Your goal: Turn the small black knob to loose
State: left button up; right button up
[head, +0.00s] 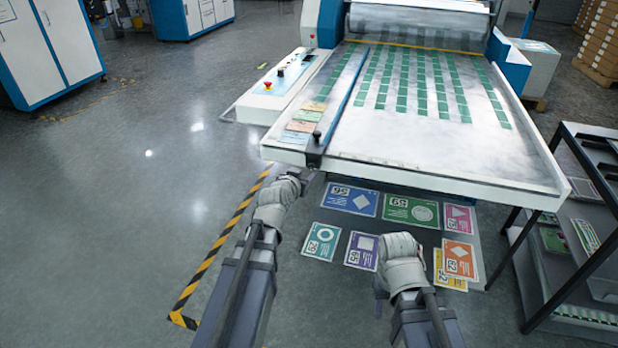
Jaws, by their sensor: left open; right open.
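A small black knob (317,134) stands upright at the front end of the blue rail (345,88) on the white laminator table (450,165). My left gripper (300,176) is open, just below and left of the knob in the picture, near the table's front edge. It appears apart from the knob; its fingers are largely hidden by its own wrist. My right gripper (400,246) is open and seems empty, lower down over the printed cards. The knob's markings are too small to read.
A control panel (285,78) with a red button (268,85) lies left of the rail. Several colourful cards (411,211) lie below the table's front edge. A dark rack (560,230) stands at the right. Floor (120,190) at the left is open, with yellow-black tape (215,262).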

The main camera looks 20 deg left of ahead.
aim_at(311, 166)
pick_arm(q)
jog(key=shift+b+x, duration=1.45)
jog(key=shift+x, duration=2.5)
jog(key=shift+a+r, duration=0.1)
jog(key=shift+r, duration=0.05)
grip_shut()
